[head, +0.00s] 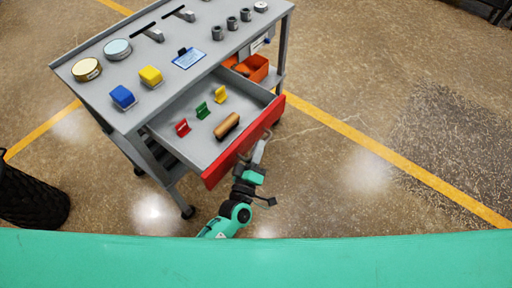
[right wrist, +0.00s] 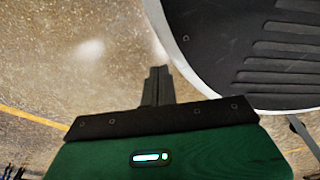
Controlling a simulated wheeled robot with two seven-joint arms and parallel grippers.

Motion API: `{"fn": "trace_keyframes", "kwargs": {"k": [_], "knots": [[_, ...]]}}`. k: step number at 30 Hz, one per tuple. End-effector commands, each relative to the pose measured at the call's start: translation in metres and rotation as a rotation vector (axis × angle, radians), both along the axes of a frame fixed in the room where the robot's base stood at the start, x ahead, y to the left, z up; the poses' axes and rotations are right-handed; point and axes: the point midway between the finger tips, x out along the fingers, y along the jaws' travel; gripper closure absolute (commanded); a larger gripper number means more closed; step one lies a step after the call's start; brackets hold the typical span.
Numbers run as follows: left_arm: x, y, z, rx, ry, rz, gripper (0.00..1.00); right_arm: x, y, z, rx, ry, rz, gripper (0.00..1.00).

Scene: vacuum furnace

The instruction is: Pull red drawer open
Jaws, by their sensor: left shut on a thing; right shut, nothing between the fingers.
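The red drawer (head: 226,167) of the grey cart is pulled well out, and its inside shows. In it lie a red clip (head: 183,128), a green clip (head: 202,110), a yellow clip (head: 220,95) and a brown cylinder (head: 227,126). My left gripper (head: 263,143) is at the outer side of the red front, shut on the drawer handle. The handle itself is mostly hidden by the fingers. My right gripper (right wrist: 157,85) shows in the right wrist view, shut and empty, away from the drawer.
The cart top (head: 150,112) carries a blue block (head: 123,97), a yellow block (head: 151,76), round tins and several grey cylinders. An orange bin (head: 254,68) sits beneath it. A black basket (head: 30,198) stands at left. The floor to the right is clear.

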Motion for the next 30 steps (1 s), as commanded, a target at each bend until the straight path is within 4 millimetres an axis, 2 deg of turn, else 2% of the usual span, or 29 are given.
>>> {"fn": "trace_keyframes", "kwargs": {"k": [2,3,6,14,18,23,30], "knots": [[-0.001,0.000,-0.001,0.001,0.003,-0.001,1.00,0.000,0.000,0.000,0.000,0.000,0.000,1.00],[-0.001,0.000,-0.002,0.001,0.003,-0.001,0.85,0.000,0.000,0.000,0.000,0.000,0.000,1.00],[0.000,0.000,-0.001,0.001,0.003,-0.001,0.68,0.000,0.000,0.000,0.000,0.000,0.000,1.00],[0.000,0.000,-0.001,0.001,0.001,0.000,0.68,0.000,0.000,0.000,0.000,0.001,0.000,1.00],[-0.008,0.003,-0.004,0.002,0.002,0.000,0.68,0.000,0.000,-0.002,-0.001,0.003,0.000,1.00],[-0.033,0.012,-0.011,0.002,0.004,-0.001,0.68,0.003,0.001,-0.004,0.000,0.003,-0.001,1.00],[-0.084,0.029,-0.023,0.002,0.004,-0.002,0.68,0.028,0.009,0.011,0.008,-0.011,-0.007,1.00]]}}
